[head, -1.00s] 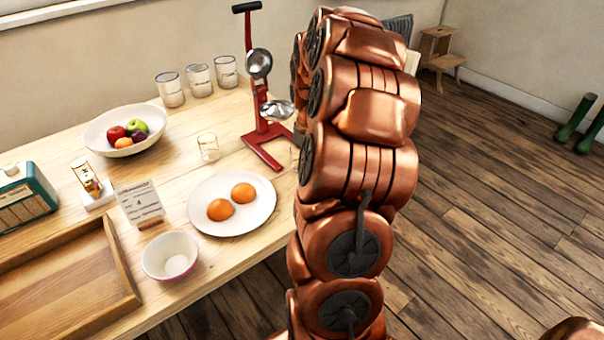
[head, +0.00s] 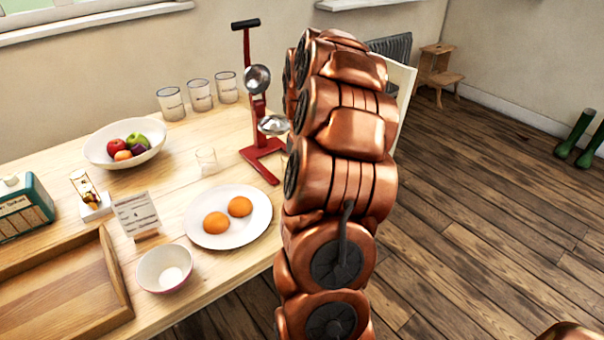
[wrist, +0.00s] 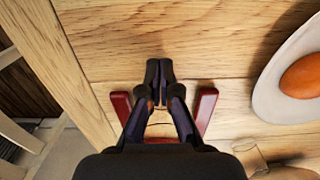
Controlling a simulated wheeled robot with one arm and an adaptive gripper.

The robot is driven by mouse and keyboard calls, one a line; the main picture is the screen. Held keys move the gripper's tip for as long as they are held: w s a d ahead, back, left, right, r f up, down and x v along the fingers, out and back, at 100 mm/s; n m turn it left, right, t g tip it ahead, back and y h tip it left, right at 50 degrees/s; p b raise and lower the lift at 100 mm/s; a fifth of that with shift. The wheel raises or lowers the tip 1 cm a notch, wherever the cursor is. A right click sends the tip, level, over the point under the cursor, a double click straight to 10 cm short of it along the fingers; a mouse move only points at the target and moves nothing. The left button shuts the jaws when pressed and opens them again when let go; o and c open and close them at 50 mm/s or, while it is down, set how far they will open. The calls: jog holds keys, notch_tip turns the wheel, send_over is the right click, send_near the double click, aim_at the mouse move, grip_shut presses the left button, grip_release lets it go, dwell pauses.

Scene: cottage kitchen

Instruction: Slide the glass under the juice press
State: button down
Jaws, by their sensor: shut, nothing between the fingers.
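A small clear glass (head: 206,160) stands upright on the table, apart from the press and to its left in the head view. Part of what looks like the same glass shows at the lower right of the wrist view (wrist: 258,160). The red juice press (head: 262,155) stands on its forked base, with its lever up and its metal cups open. In the wrist view the two red base legs (wrist: 206,110) lie on either side of my gripper (wrist: 158,76). The fingers are together and empty, pointing at the tabletop. My arm hides the gripper in the head view.
A plate (head: 229,235) with two orange halves lies in front of the glass. A fruit bowl (head: 98,158), several jars (head: 200,96), a small bowl (head: 165,270), a card (head: 137,214) and a wooden tray (head: 60,285) occupy the left. The table edge is near the gripper.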

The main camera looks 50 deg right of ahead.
jog(key=shift+s+a+f, duration=0.1)
jog(key=shift+s+a, duration=0.2)
jog(key=shift+s, duration=0.6)
notch_tip(320, 180, up, 13)
jog(key=a+m+p, duration=0.1)
jog(key=m+p, duration=0.4)
jog(key=m, duration=1.3)
jog(key=f+m+p, duration=0.2)
jog(key=f+m, duration=0.1)
jog(key=m, duration=0.3)
jog(key=f+m+p, duration=0.2)
jog(key=f+m, duration=0.2)
jog(key=m, duration=0.2)
jog(key=d+f+m+p, duration=0.1)
jog(key=f+m+p, duration=0.2)
jog(key=f+m, duration=0.1)
jog(key=shift+m, duration=0.9)
jog(key=shift+w+d+p, duration=0.2)
jog(key=shift+w, duration=0.55)
jog(key=shift+w+d+p, duration=0.15)
jog(key=shift+w, duration=0.55)
